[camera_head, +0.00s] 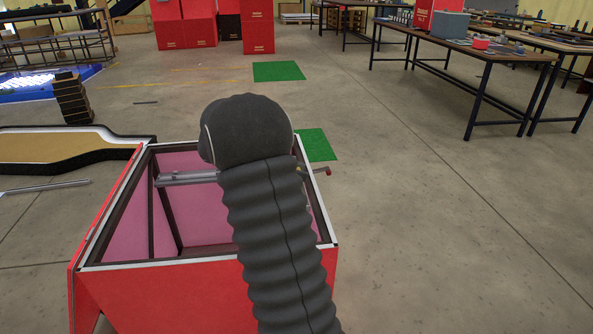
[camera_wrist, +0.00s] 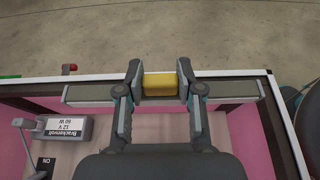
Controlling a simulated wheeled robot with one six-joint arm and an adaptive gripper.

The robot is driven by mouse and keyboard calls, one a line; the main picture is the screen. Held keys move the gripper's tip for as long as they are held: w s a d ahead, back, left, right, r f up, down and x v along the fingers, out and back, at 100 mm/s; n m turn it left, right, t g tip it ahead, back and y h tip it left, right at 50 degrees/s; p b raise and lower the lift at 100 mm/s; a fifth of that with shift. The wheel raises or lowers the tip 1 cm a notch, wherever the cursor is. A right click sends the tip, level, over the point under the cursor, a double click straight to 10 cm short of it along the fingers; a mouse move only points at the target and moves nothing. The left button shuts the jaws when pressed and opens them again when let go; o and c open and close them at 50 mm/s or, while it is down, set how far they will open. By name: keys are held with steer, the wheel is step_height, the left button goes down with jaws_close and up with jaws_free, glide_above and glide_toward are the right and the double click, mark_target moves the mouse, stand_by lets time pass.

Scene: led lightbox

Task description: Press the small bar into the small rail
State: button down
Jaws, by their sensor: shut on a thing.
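The small bar (camera_wrist: 90,94) is a long grey bar with a yellow block (camera_wrist: 160,85) at its middle. My gripper (camera_wrist: 160,88) is shut with one finger on each side of that block. In the wrist view the bar lies along the inner side of a white-edged rim (camera_wrist: 225,73) of the red box. In the head view part of the bar (camera_head: 187,178) shows left of my arm, over the open box. My arm hides my gripper there. I cannot tell which edge is the small rail, or whether the bar touches it.
The open red box (camera_head: 190,293) has a pink inside. In the wrist view a labelled power unit (camera_wrist: 68,129) sits inside it, beside an ON switch (camera_wrist: 43,167). A red-tipped part (camera_wrist: 69,68) sticks out past the rim.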

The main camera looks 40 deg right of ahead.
steer(key=shift+r, duration=2)
